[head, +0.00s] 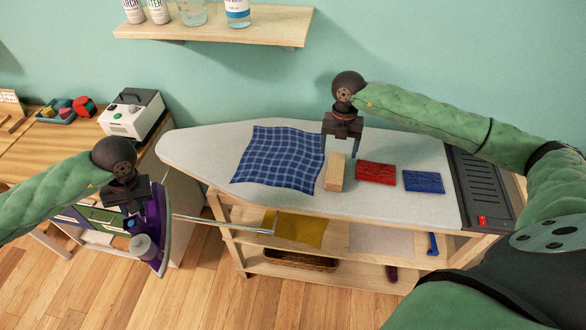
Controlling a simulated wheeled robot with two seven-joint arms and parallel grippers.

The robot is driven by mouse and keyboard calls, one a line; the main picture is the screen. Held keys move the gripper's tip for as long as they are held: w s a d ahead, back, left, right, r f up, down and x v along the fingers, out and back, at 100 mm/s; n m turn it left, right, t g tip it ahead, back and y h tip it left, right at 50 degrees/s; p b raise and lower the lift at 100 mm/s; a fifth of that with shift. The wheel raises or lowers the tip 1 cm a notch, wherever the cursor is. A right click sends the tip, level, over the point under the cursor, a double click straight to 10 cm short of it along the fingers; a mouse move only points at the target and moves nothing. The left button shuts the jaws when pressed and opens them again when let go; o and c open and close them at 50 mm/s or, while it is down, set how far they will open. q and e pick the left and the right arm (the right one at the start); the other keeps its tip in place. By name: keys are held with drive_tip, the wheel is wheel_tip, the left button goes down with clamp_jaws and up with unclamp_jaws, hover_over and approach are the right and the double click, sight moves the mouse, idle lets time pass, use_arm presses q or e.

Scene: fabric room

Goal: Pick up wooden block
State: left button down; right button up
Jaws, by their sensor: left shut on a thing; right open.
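The wooden block (334,174) lies on the grey ironing board (210,150), between a blue checked cloth (278,160) and a red folded cloth (376,173). My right gripper (340,150) is open, above the far end of the block. The picture does not show clearly whether its fingers touch the block. My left gripper (140,208) is shut on a purple iron (158,230), held in front of the board's left end, off the board.
A blue folded cloth (424,181) and a dark rest with a red switch (480,190) are at the board's right. A wall shelf (215,27) with bottles hangs above. A white machine (132,114) stands on the left desk. Lower shelves hold a yellow cloth (300,229).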

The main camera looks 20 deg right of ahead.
sight(336, 166)
use_arm(q)
drive_tip(key=shift+f+b, duration=0.95)
drive_tip(key=shift+f, duration=0.1)
use_arm(e)
drive_tip(key=shift+s+a+f, duration=0.1)
drive_tip(key=shift+s+f, duration=0.05)
drive_tip(key=shift+f, duration=1.25)
drive_tip(key=shift+s+a+f, duration=0.1)
drive_tip(key=shift+s+f, duration=0.05)
drive_tip(key=shift+f, duration=1.3)
drive_tip(key=shift+s+a+f, duration=0.1)
drive_tip(key=shift+s+f, duration=0.05)
drive_tip(key=shift+f, duration=1.25)
drive_tip(key=c, duration=1.3)
drive_tip(key=shift+o, duration=0.2)
drive_tip(key=shift+d+r, duration=0.1)
